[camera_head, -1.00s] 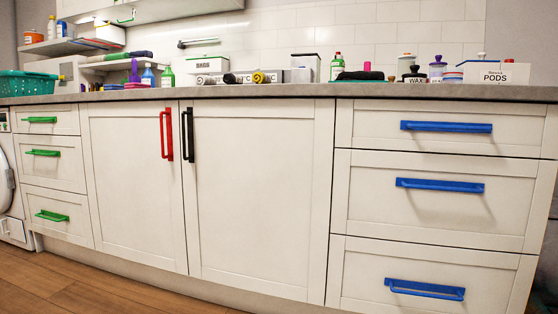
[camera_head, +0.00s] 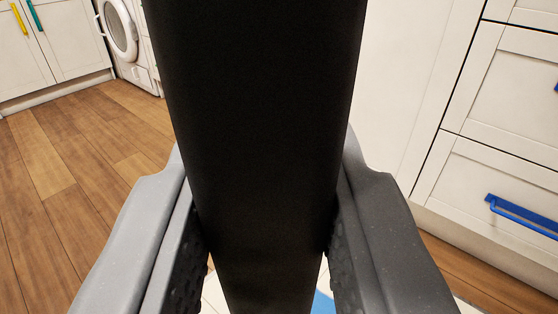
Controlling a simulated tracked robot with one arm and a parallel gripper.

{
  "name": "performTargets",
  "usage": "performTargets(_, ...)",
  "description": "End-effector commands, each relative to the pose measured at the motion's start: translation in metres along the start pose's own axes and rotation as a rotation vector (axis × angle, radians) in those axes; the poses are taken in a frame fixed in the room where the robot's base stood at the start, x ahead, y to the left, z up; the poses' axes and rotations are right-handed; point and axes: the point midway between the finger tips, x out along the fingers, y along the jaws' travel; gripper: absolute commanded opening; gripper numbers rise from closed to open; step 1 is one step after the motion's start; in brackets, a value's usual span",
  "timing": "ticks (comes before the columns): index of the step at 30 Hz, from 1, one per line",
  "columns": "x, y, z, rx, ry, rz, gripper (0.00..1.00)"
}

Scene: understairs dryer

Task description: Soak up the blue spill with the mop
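A thick black shaft (camera_head: 262,130) fills the middle of the view and runs from the top edge to the bottom edge. It looks like the mop's handle; no mop head is visible. My gripper (camera_head: 266,225) has its grey fingers on both sides of the shaft, with the dark bumpy pads against it. A bright blue patch, apparently part of the blue spill (camera_head: 322,302), shows at the bottom on a white surface. Most of this patch is hidden behind the shaft and my right finger.
Pale drawers (camera_head: 508,100) with blue handles (camera_head: 522,215) stand close on the right. Open wooden floor (camera_head: 75,200) lies on the left. A white front-loading machine (camera_head: 122,35) and pale cabinets (camera_head: 55,65) stand at the back left.

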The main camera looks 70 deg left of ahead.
Motion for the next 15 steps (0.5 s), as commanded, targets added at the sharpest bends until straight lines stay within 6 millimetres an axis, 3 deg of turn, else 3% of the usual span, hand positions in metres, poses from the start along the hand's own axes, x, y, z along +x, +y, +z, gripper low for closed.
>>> performTargets(15,0.0004,-0.0003,0.0108,-0.001,0.002,-0.001,0.00)
